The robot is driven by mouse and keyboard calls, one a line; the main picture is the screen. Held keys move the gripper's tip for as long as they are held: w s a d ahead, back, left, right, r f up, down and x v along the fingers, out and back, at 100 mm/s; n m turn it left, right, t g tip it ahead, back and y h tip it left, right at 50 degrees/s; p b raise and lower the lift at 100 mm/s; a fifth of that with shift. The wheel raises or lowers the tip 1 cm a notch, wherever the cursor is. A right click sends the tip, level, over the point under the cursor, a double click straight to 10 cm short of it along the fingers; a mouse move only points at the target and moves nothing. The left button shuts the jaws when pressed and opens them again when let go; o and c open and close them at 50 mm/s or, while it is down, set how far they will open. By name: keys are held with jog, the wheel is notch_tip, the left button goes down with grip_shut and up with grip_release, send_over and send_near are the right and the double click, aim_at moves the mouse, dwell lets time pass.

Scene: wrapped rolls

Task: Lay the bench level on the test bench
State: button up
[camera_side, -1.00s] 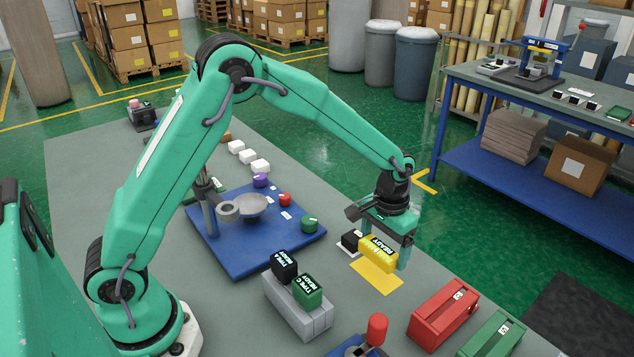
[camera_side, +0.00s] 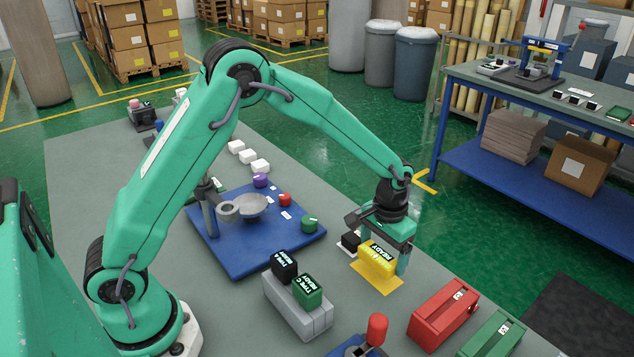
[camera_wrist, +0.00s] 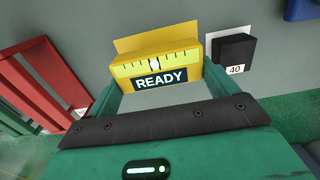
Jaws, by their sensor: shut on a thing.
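The bench level (camera_side: 375,258) is a yellow block with a dark READY label and a small vial. My gripper (camera_side: 384,256) is shut on it, with one finger at each end. The level is over a flat yellow patch (camera_side: 379,284) on the grey bench top (camera_side: 230,318); I cannot tell whether it touches it. In the wrist view the level (camera_wrist: 156,62) sits across between the green fingers of my gripper (camera_wrist: 160,84), and the yellow patch (camera_wrist: 135,43) shows beyond it.
A black block (camera_side: 350,241) marked 40 stands on a white patch close beside the level. A red case (camera_side: 443,314) and a green case (camera_side: 492,334) lie to the right. A grey holder (camera_side: 298,310) with two labelled blocks and a blue plate (camera_side: 232,262) are to the left.

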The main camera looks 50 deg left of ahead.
jog(key=shift+f, duration=0.15)
dwell(0.3)
jog(key=shift+f, duration=1.2)
jog(key=o, duration=1)
jog(key=shift+c, duration=0.2)
notch_tip(320, 180, up, 7)
jog(key=shift+r, duration=0.4)
